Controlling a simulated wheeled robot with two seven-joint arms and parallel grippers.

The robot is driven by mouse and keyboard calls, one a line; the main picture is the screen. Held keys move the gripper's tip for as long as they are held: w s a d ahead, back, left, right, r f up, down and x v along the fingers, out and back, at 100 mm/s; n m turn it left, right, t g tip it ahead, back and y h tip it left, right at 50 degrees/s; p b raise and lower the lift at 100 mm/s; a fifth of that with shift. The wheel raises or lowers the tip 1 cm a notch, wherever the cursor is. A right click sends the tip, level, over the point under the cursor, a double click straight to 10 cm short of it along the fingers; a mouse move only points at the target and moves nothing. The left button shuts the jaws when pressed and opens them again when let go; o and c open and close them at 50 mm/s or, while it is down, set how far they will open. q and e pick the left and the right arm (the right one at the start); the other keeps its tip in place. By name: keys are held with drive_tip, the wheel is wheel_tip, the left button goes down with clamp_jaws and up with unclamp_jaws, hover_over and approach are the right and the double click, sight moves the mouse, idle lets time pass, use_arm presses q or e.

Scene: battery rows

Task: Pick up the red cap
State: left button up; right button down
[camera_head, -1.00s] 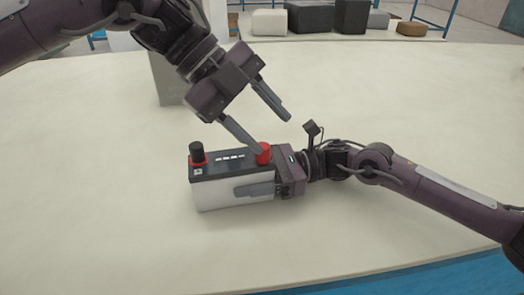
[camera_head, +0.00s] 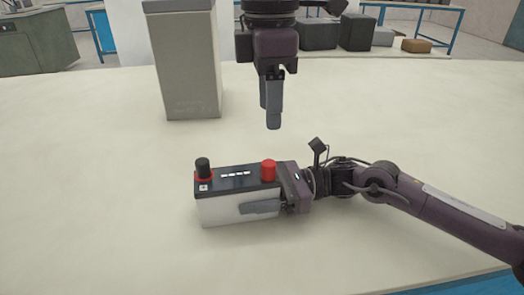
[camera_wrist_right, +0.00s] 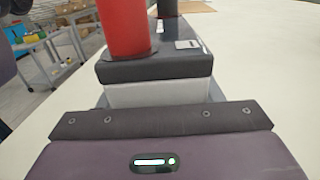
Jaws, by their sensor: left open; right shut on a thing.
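The red cap (camera_head: 268,170) sits upright on the right end of the battery's black top; it also shows large in the right wrist view (camera_wrist_right: 124,27). The battery (camera_head: 228,208) has a white-grey body and stands on the table. A black cap (camera_head: 203,168) with a red ring at its base is at its left end. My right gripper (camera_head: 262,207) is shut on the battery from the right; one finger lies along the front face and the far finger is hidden. My left gripper (camera_head: 272,122) is open and empty, pointing down above and behind the red cap, apart from it.
A tall grey box (camera_head: 188,75) stands behind the battery to the left. The pale table (camera_head: 90,180) is clear around the battery. Grey and black boxes (camera_head: 357,32) and a brown one (camera_head: 416,46) are in the background.

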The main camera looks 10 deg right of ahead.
sight(268, 162)
use_arm(q)
wheel_tip(268, 162, down, 12)
drive_tip(key=shift+w+r, duration=0.1)
drive_tip(key=shift+r, duration=0.1)
idle(0.4)
drive_tip(key=shift+c, duration=0.4)
drive_tip(key=c, duration=0.9)
